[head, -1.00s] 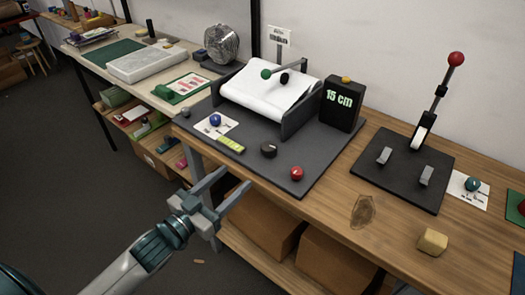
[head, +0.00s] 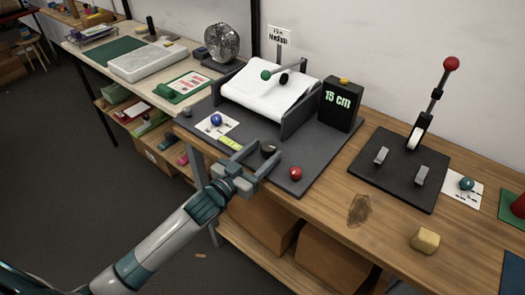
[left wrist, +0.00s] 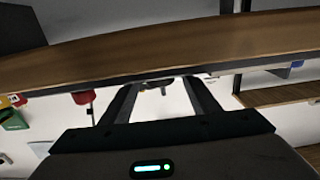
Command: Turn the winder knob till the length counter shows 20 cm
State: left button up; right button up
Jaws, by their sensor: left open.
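The length counter (head: 338,104) is a dark upright box reading "15 cm", with an orange button on top. It stands at the right of a roller unit holding a white sheet (head: 265,92). A round dark knob (head: 268,149) rises from the grey base plate near its front edge. My left gripper (head: 268,151) is open, its two fingers reaching over the plate's front edge on either side of the knob in the head view. Whether they touch it I cannot tell. In the left wrist view a small dark shape (left wrist: 155,86) shows between the spread fingers. My right gripper is out of view.
A red ball knob (head: 295,173) stands right of my gripper. A blue ball (head: 216,120) on a white card and a yellow-green block (head: 231,143) lie to the left. A lever plate (head: 400,167) and a tan block (head: 425,241) are farther right.

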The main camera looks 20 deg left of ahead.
pick_arm(q)
jog(key=shift+w, duration=0.1)
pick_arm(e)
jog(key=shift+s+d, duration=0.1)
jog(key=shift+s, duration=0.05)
pick_arm(q)
jog(key=shift+c, duration=0.2)
jog(key=c, duration=1)
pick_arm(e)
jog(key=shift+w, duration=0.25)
pick_arm(q)
jog(key=shift+d, duration=0.2)
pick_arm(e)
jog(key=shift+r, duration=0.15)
